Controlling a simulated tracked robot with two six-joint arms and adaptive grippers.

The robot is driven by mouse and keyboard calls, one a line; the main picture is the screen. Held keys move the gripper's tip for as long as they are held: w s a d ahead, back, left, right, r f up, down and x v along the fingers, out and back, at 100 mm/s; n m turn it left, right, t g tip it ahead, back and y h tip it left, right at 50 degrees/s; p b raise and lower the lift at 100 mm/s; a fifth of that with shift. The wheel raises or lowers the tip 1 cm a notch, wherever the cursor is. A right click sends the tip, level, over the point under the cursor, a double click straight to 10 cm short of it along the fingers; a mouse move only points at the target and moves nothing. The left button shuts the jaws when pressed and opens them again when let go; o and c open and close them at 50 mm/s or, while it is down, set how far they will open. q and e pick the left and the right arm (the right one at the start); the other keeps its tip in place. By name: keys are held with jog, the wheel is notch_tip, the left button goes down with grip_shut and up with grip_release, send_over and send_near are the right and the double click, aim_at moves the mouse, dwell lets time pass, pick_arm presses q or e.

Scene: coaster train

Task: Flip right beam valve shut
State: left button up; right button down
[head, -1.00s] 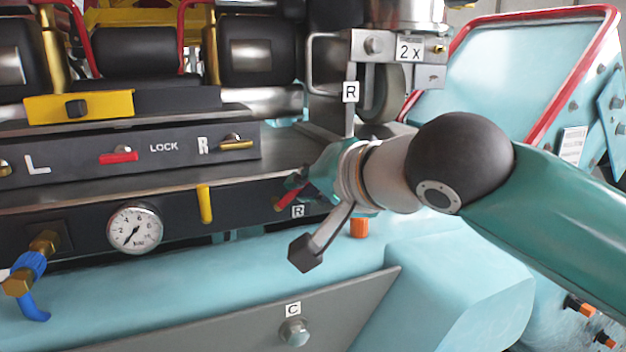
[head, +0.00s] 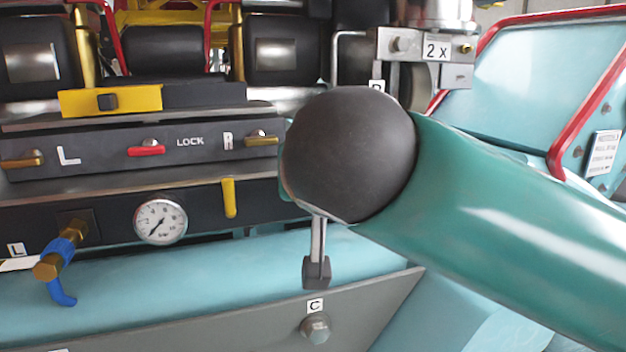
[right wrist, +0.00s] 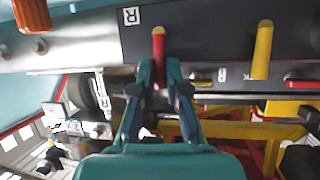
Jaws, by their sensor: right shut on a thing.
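The right beam valve's red lever (right wrist: 158,45) shows in the right wrist view beside a white R label (right wrist: 131,16). It runs nearly parallel to the yellow lever (right wrist: 262,50) next to it. My right gripper (right wrist: 159,70) is shut on the red lever, with one finger on each side of it. In the head view my dark round wrist joint hides the red lever and the right gripper. The yellow lever (head: 229,197) hangs straight down there, left of my arm. My left gripper is not in view.
A pressure gauge (head: 160,221) and a brass valve with a blue handle (head: 60,258) are to the left. Above is the panel with the L, LOCK and R levers (head: 147,151). A bolt (head: 316,328) marked C sits on the grey plate below.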

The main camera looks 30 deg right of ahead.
jog(key=shift+a+f, duration=0.15)
jog(key=shift+f, duration=0.1)
dwell(0.3)
jog(key=c, duration=1.2)
grip_release()
jog(key=shift+c, duration=0.2)
jog(key=shift+o, duration=0.3)
jog(key=shift+r, duration=0.1)
jog(key=shift+r, duration=0.1)
jog(key=v, duration=1.1)
jog(key=shift+s+a, duration=0.25)
jog(key=shift+s, duration=0.1)
